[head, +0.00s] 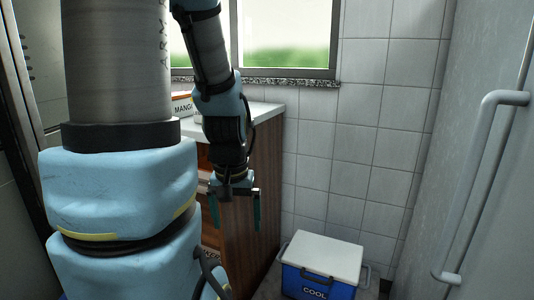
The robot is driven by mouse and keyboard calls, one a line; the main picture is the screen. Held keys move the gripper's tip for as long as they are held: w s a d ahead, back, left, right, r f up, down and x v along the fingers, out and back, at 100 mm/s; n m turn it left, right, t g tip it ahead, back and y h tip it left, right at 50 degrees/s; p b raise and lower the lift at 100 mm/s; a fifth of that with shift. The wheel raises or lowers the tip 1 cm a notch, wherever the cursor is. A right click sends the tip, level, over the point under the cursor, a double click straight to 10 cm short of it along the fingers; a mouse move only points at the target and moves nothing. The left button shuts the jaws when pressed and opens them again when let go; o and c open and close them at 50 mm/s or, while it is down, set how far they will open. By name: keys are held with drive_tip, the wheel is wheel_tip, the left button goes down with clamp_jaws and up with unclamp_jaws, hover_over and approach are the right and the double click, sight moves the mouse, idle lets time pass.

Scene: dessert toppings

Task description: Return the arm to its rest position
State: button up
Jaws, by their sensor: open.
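My gripper (236,212) hangs at the end of my arm in the head view, pointing down. Its two teal fingers are spread apart with nothing between them. It is in front of the wooden cabinet (258,200) under the counter, above and left of the cooler. My arm comes down from the top of the picture, and its large blue and grey links cover much of the left side.
A blue cooler (303,283) with a white lid stands on the floor by the tiled wall. A box marked "MANG" (182,105) is on the white counter (262,108), partly hidden by my arm. A door handle (478,180) juts out at right.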

wheel_tip(320, 180, up, 25)
drive_tip(key=p, duration=2.2)
drive_tip(key=shift+p, duration=0.35)
drive_tip(key=shift+f, duration=0.1)
